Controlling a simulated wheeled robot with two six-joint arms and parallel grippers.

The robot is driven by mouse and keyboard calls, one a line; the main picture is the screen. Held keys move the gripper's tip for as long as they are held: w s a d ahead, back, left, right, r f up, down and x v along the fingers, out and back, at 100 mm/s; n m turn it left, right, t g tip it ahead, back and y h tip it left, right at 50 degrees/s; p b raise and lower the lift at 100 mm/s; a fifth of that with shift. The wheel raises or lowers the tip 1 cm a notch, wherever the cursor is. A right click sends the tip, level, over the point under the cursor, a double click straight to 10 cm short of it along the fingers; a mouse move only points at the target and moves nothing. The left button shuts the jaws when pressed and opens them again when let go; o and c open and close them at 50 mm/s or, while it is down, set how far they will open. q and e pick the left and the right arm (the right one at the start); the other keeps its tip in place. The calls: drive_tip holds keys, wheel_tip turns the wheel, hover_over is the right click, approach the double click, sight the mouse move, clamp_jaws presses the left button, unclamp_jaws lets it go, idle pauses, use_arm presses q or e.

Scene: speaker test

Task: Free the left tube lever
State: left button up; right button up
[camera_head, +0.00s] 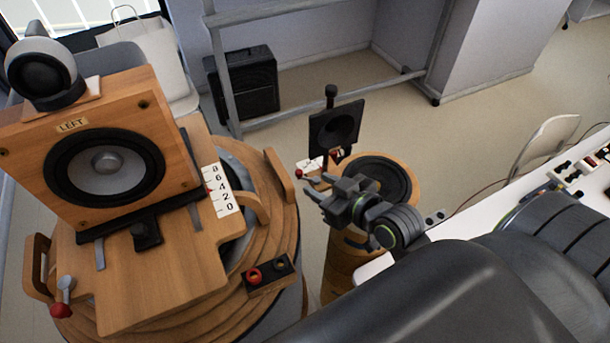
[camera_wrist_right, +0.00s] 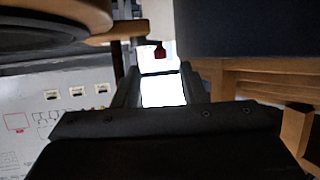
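A wooden tube (camera_head: 340,262) stands in the middle of the head view, with a black speaker cone (camera_head: 382,178) on top. A lever with a red knob (camera_head: 299,173) shows at its left side, and another small red part (camera_head: 336,153) shows behind it. My right gripper (camera_head: 316,185) is open and empty, just below and right of the left red knob. In the right wrist view a red knob (camera_wrist_right: 159,50) shows just beyond the open fingertips (camera_wrist_right: 159,72), not between them. I cannot tell whether anything touches. My left gripper is not in view.
A large round wooden stand (camera_head: 170,285) with the speaker marked LEFT (camera_head: 107,160) fills the left side. A white table (camera_head: 480,215) lies at the right. Open floor (camera_head: 400,110) is at the back.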

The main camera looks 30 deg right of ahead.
sight(302, 176)
drive_tip(key=shift+p+x, duration=0.4)
drive_tip(key=shift+x, duration=2.7)
